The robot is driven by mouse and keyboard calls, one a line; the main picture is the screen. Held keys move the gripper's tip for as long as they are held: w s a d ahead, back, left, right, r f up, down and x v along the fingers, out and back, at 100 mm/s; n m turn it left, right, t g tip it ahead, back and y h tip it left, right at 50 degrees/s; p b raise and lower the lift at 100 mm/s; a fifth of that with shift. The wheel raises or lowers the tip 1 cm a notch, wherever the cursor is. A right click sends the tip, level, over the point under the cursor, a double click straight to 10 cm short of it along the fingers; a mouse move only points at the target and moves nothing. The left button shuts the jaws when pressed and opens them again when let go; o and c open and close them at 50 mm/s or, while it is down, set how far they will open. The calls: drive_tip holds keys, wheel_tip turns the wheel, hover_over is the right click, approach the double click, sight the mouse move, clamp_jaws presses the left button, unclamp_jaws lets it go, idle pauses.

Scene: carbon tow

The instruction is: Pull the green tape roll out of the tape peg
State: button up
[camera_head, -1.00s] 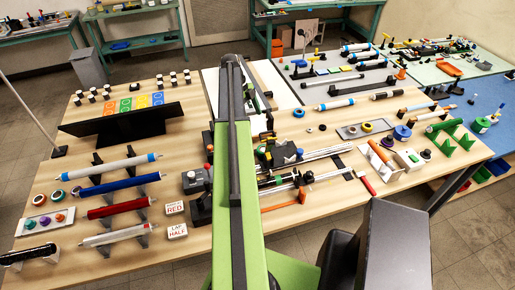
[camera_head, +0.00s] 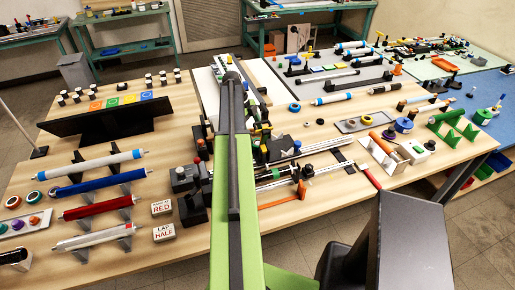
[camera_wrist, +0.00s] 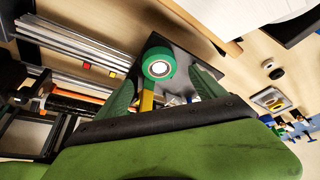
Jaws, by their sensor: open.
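The green tape roll (camera_wrist: 160,67), a green ring with a white core, shows in the wrist view just ahead of my gripper. My gripper (camera_wrist: 163,80) is open, with one green finger on each side of the roll. I cannot tell whether either finger touches it. In the head view my arm hides the gripper, and I cannot make out the roll there.
Long metal bars (camera_wrist: 75,42) lie to the left in the wrist view. A dark plate (camera_wrist: 185,42) is behind the roll. In the head view, the wooden table (camera_head: 330,225) is crowded around my arm, with racks of rolls (camera_head: 98,207) to the left.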

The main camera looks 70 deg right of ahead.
sight(257, 142)
drive_tip(key=b+x, duration=0.2)
drive_tip(key=x, duration=0.1)
drive_tip(key=b+x, duration=0.1)
drive_tip(key=shift+w+f, duration=0.15)
drive_tip(key=shift+f, duration=0.3)
drive_tip(key=shift+r, duration=0.2)
drive_tip(key=shift+c, duration=0.4)
drive_tip(key=c, duration=1.4)
drive_tip(key=shift+r+p, duration=0.35)
drive_tip(key=shift+r, duration=0.1)
wheel_tip(257, 142, up, 3)
drive_tip(key=p, duration=0.3)
drive_tip(key=shift+r, duration=0.15)
drive_tip(key=shift+w+a+r+p, duration=0.45)
drive_tip(key=shift+w+a, duration=1.45)
drive_tip(key=shift+w, duration=0.45)
drive_tip(key=shift+w+a+r+p, duration=0.35)
drive_tip(key=shift+w+a+p, duration=0.1)
drive_tip(key=shift+w+a, duration=1.65)
drive_tip(key=shift+w+a+r+p, duration=0.45)
drive_tip(key=shift+w+a, duration=1.25)
drive_tip(key=shift+w, duration=0.85)
